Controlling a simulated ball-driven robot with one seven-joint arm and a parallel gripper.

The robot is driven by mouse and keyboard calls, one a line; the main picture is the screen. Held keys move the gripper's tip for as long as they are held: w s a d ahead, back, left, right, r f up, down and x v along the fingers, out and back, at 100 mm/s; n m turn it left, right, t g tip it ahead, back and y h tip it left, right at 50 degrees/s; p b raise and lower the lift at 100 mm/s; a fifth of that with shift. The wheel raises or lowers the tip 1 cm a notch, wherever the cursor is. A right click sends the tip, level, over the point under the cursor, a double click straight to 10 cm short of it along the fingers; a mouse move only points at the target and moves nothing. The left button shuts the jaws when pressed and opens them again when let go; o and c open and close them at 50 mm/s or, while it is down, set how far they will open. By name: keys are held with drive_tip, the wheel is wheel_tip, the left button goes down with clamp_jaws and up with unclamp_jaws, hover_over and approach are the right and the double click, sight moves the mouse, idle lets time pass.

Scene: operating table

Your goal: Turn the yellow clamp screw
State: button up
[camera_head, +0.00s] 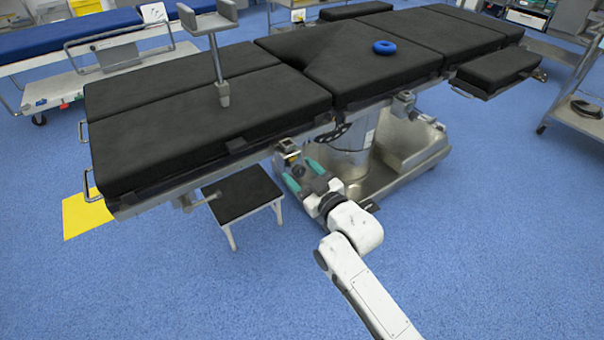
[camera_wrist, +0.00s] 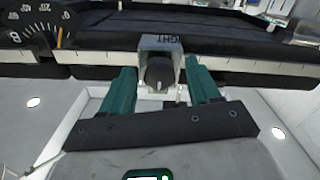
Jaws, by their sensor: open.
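A metal clamp (camera_head: 287,147) is fixed on the near side rail of the operating table, with a small yellowish patch low on it. In the wrist view the clamp is a pale block (camera_wrist: 161,43) with part of a dark label. A dark grey rounded knob (camera_wrist: 159,74) sits below its top; no yellow shows on it there. My gripper (camera_head: 303,174) is open just below and in front of the clamp. In the wrist view its teal fingers (camera_wrist: 160,80) stand on either side of the knob, with gaps visible. Contact depth cannot be told.
The black-padded operating table (camera_head: 200,125) spans above my gripper, with its pedestal base (camera_head: 415,150) behind. A black-topped step stool (camera_head: 243,193) stands left of my arm. A dial (camera_wrist: 38,25) shows upper left in the wrist view. Blue floor (camera_head: 480,240) is clear at right.

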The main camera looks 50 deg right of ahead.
drive_tip(key=p+v, duration=0.1)
drive_tip(key=v, duration=0.9)
drive_tip(key=shift+s, duration=0.35)
drive_tip(key=shift+a, duration=0.1)
drive_tip(key=s+a+f+g+y, duration=0.3)
drive_tip(key=a+f+g, duration=0.3)
drive_tip(key=f+g, duration=0.25)
drive_tip(key=s+a+f+g+y, duration=0.1)
drive_tip(key=s+a+f+g, duration=0.1)
drive_tip(key=s+a+g, duration=0.3)
drive_tip(key=s+a+f+g+y, duration=0.1)
drive_tip(key=s+g, duration=0.2)
drive_tip(key=s, duration=0.5)
wheel_tip(320, 180, up, 19)
drive_tip(key=p, duration=1.9)
drive_tip(key=shift+p, duration=0.35)
